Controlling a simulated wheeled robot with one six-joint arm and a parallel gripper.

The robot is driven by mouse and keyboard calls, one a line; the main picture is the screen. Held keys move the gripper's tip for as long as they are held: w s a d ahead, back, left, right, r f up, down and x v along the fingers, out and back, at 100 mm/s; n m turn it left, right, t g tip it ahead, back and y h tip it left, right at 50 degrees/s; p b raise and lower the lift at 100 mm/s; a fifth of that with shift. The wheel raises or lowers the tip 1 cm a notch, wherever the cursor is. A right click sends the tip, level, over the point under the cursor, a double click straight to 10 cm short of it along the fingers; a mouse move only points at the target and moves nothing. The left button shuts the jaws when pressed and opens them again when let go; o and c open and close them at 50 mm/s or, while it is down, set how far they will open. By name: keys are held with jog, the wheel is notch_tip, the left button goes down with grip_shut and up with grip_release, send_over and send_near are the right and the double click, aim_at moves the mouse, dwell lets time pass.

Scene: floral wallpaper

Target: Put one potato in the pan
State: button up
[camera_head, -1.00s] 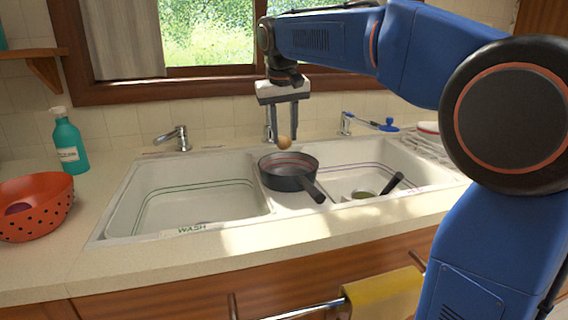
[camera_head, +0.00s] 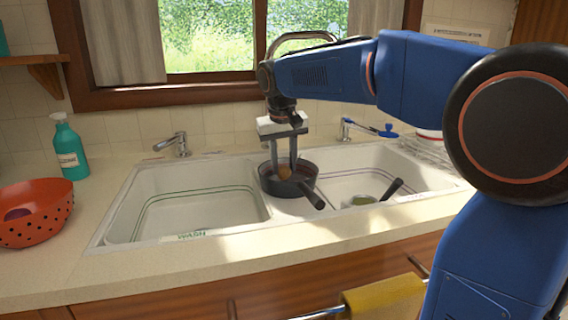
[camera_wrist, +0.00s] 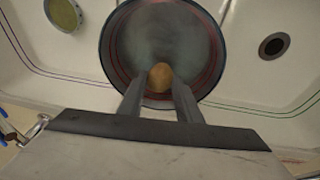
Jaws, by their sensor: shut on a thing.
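The dark pan (camera_head: 312,194) sits on the divider between the two sink basins, its handle pointing toward the front right. My gripper (camera_head: 284,170) points down with its fingertips within the pan's rim, in the head view. It is shut on a small brown potato (camera_head: 285,172). In the wrist view the potato (camera_wrist: 160,77) shows between the two fingertips (camera_wrist: 159,92), in front of the pan's inner floor (camera_wrist: 165,38). I cannot tell whether the potato touches the pan's bottom.
A red colander (camera_head: 38,214) with something dark inside stands on the counter at left, near a teal soap bottle (camera_head: 69,150). The left basin (camera_head: 190,212) is empty. The right basin holds a small round greenish item (camera_head: 362,200) and a dark-handled utensil (camera_head: 391,189). Faucets (camera_head: 172,143) stand behind.

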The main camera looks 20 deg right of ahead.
jog(key=o, duration=1.1)
jog(key=shift+c, duration=0.2)
jog(key=v, duration=1.2)
